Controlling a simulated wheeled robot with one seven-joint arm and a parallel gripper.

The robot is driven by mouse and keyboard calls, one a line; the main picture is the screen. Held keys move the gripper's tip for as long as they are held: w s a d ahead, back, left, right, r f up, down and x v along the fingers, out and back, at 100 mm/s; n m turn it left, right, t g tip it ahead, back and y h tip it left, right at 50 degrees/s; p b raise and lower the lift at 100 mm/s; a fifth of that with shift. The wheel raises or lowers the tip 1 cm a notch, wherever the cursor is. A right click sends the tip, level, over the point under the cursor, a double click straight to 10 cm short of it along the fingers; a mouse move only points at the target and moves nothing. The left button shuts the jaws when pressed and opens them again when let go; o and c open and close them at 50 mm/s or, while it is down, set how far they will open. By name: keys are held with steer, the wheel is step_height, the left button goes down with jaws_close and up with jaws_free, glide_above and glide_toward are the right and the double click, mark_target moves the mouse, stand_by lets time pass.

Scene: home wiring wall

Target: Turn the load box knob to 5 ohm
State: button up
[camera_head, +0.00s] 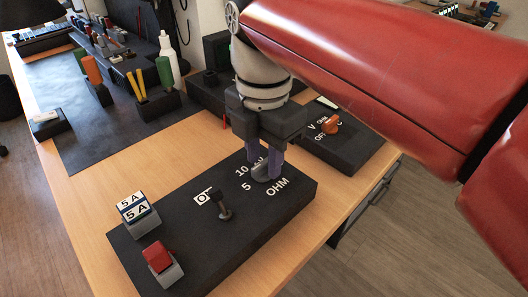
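The black load box (180,238) lies on the wooden table, with white marks "10", "5" and "OHM" and one more number partly hidden by my gripper. Its grey knob (261,173) sits among these marks, close to the "5". My gripper (264,172) points down over the knob, with one finger on each side of it. I cannot tell whether the fingers press on the knob. Where the knob points is not clear, because the fingers cover part of it.
On the same box are a black lever (224,210), a red button (157,256) and a "5A" block (137,213). A dark meter box with an orange knob (331,126) stands behind to the right. Tool holders and a white bottle (168,58) stand at the back left.

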mark_target(264, 163)
step_height(264, 163, up, 8)
steer(key=shift+f, duration=0.1)
stand_by(0.5)
steer(key=shift+s, duration=0.1)
